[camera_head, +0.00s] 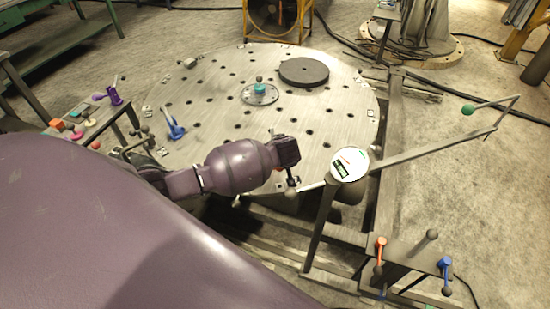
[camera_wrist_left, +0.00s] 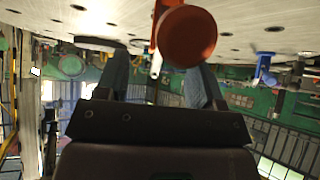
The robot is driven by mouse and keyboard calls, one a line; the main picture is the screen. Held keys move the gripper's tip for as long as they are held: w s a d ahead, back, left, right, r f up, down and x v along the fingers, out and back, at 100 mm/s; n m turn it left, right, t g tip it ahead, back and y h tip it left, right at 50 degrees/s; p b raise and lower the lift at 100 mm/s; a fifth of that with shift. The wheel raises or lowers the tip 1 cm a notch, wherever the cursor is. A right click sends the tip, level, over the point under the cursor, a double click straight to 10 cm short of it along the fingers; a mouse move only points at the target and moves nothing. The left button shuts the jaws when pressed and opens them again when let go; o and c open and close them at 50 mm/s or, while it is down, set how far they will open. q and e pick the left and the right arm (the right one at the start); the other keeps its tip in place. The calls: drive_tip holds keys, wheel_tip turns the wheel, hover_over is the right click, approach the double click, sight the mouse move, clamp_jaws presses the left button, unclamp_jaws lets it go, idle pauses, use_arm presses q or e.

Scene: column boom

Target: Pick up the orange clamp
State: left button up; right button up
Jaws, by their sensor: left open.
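My left gripper (camera_head: 288,172) is at the near edge of the round perforated table (camera_head: 205,100), at the end of my purple arm. In the left wrist view its two grey fingers (camera_wrist_left: 160,75) are apart. An orange clamp (camera_wrist_left: 187,36) is close in front of them, its round orange end large in view and a pale tip below. I cannot tell if a finger touches it. In the head view the gripper hides most of this clamp. Another orange-red clamp (camera_head: 380,250) stands on a small stand at the lower right. My right gripper is not in view.
A blue clamp (camera_head: 174,128) stands on the round table, left of my gripper. A dark disc (camera_head: 304,71) and a small turquoise-topped fixture (camera_head: 260,91) lie farther back. A white round gauge (camera_head: 349,164) on a post is close to the right of my gripper. Another blue clamp (camera_head: 445,268) is lower right.

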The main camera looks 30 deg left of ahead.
use_arm(q)
drive_tip(key=shift+x, duration=2.55)
drive_tip(key=shift+a+r, duration=0.1)
drive_tip(key=shift+a, duration=0.1)
drive_tip(key=c, duration=1)
drive_tip(key=shift+r, duration=0.1)
wheel_tip(320, 180, up, 20)
drive_tip(key=shift+p, duration=0.4)
